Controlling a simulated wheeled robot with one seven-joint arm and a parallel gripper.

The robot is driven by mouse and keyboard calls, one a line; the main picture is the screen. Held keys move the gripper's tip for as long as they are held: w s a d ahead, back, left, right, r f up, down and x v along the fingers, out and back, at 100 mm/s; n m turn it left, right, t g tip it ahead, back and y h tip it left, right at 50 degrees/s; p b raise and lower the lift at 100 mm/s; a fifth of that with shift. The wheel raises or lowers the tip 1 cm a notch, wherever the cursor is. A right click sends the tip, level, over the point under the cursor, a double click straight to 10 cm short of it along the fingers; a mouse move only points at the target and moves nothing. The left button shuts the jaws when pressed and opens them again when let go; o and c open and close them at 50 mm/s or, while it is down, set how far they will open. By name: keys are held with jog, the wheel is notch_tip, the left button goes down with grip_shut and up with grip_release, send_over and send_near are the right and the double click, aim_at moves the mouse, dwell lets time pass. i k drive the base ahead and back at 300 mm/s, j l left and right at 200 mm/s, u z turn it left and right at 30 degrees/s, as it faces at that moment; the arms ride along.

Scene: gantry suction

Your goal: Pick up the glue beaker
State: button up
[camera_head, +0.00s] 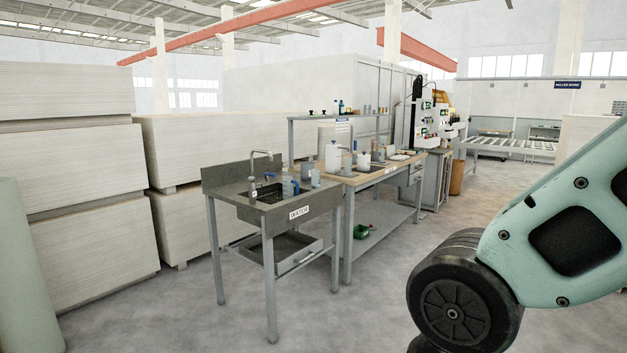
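I cannot tell for sure which vessel is the glue beaker, as the containers are small from here. A wooden-topped workbench (384,176) stands mid-picture. On it are a white bottle (333,157), a grey vessel (308,170) and a grey beaker-like vessel (363,161). My arm shows at the lower right, well apart from the bench. My gripper is not in view.
The metal sink unit (252,208) with a "WATER" sign stands nearest. A shelf (305,118) with small bottles rises behind the bench. A green item (361,231) lies on the bench's lower shelf. Stacked pale boards (93,180) fill the left. The floor (380,285) in front is clear.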

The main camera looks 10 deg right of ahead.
aim_at(315, 174)
jog(key=i+l+u, duration=0.1)
jog(key=i, duration=2.25)
jog(key=i+j, duration=0.1)
jog(key=i, duration=1.55)
jog(key=j+u, duration=0.05)
